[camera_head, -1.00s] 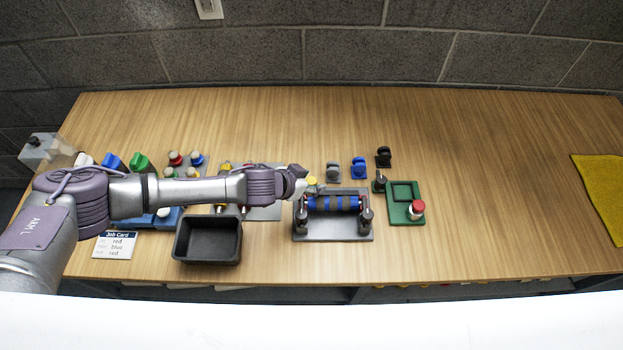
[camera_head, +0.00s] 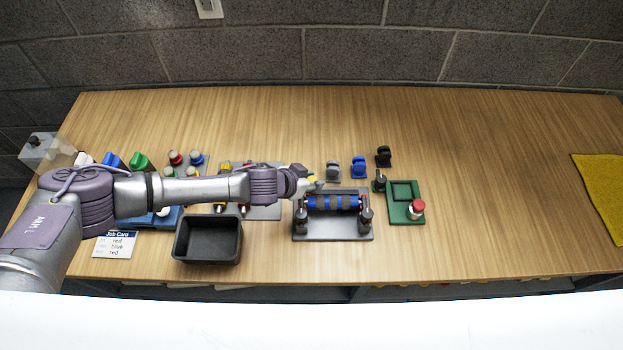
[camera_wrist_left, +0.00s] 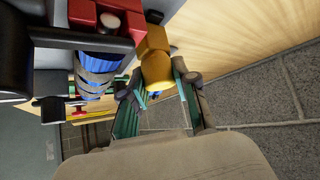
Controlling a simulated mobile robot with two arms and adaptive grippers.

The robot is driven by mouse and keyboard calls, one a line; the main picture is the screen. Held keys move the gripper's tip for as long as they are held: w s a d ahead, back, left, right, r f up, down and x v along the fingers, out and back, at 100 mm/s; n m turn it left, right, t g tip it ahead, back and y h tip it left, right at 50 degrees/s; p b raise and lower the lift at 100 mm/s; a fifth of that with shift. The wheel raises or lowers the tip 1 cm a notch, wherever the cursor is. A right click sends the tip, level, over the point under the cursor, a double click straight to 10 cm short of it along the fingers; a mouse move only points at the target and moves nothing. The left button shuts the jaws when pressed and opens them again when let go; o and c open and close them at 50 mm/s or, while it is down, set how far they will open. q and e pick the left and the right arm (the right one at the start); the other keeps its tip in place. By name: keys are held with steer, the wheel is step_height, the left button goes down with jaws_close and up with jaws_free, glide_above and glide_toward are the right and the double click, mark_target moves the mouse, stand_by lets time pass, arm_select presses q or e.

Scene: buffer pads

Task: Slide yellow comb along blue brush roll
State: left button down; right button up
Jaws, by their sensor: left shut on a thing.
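The blue brush roll (camera_head: 333,202) with dark bands lies horizontally between two dark posts on a grey stand (camera_head: 334,231). It also shows in the wrist view (camera_wrist_left: 95,78), left of the fingers. My left gripper (camera_head: 312,183) is at the roll's back left end. In the wrist view its green-padded fingers (camera_wrist_left: 158,88) are closed around the yellow comb (camera_wrist_left: 155,62). The comb is beside the roll there; I cannot tell whether they touch. In the head view the gripper mostly hides the comb. My right gripper is not in view.
A black bin (camera_head: 208,262) is left of the stand. A green fixture (camera_head: 397,220) with a red button (camera_head: 417,207) is to its right. Grey, blue and black small parts stand behind. The table's right side is clear up to a yellow mat (camera_head: 603,195).

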arm_select(q)
steer(key=d+b, duration=0.1)
steer(key=d, duration=0.9)
steer(key=shift+d+b, duration=0.3)
steer(key=shift+b, duration=0.05)
steer(key=c, duration=0.9)
jaws_free()
steer(key=shift+w, duration=0.1)
steer(key=shift+o, duration=0.2)
steer(key=shift+a+r, duration=0.1)
steer(key=v, duration=1.1)
steer(key=shift+s+a+r, duration=0.2)
steer(key=shift+s+r, duration=0.05)
steer(key=shift+s, duration=0.05)
